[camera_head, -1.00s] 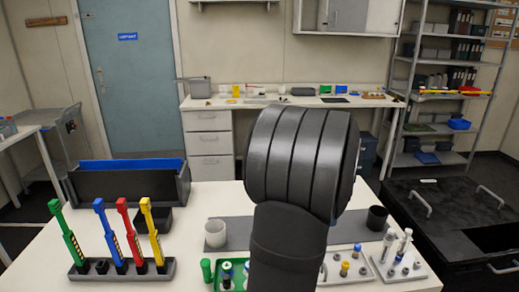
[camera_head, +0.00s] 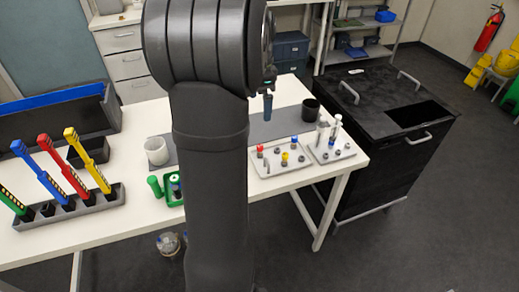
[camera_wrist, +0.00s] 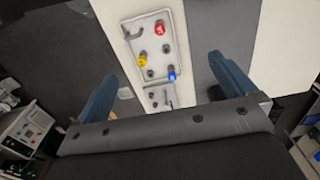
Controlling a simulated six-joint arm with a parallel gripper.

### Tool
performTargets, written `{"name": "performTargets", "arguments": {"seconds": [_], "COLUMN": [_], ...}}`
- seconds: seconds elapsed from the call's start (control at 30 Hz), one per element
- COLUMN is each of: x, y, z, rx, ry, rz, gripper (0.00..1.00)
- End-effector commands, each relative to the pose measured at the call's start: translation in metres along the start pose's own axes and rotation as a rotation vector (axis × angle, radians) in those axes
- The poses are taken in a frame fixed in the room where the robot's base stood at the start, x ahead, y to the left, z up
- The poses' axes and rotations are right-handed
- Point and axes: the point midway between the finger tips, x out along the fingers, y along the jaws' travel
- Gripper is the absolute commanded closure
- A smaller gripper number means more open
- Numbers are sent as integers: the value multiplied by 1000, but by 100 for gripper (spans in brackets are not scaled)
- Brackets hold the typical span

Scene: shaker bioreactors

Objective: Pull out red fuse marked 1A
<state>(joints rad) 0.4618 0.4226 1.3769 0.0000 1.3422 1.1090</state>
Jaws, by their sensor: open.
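The red fuse (camera_head: 260,149) stands at the far left of a white fuse tray (camera_head: 268,172). It shows in the wrist view (camera_wrist: 160,28) near the top of the tray; its marking is too small to read. A yellow fuse (camera_head: 285,158) and a blue fuse (camera_head: 301,158) stand in the same tray. My gripper (camera_wrist: 163,68) is open and empty, with its two blue fingers spread. In the head view one finger (camera_head: 267,108) shows above the table, behind the tray; the rest is hidden by my arm. The gripper is apart from the red fuse.
A second white tray (camera_head: 345,153) with upright tubes stands right of the fuse tray. A black cup (camera_head: 310,110) stands behind. A green rack (camera_head: 168,197) and white cup (camera_head: 156,151) lie to the left. Coloured handled tools (camera_head: 66,168) stand farther left. A black cabinet (camera_head: 385,145) stands beyond the table's right edge.

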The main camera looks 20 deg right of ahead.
Motion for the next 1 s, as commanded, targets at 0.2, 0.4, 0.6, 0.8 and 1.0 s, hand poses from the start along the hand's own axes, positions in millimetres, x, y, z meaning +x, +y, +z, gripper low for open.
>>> {"name": "performTargets", "arguments": {"seconds": [0.2, 0.4, 0.6, 0.8, 1.0], "x": [1, 7, 13, 16, 34], "y": [0, 0, 0, 1, 1], "z": [0, 0, -1, -1, -1], "rx": [-41, -323, -634, -778, -788], "ry": [0, -1, 0, -1, -3], "rz": [0, 1, 0, 1, 2], "gripper": [29, 53, 53, 53, 53]}}
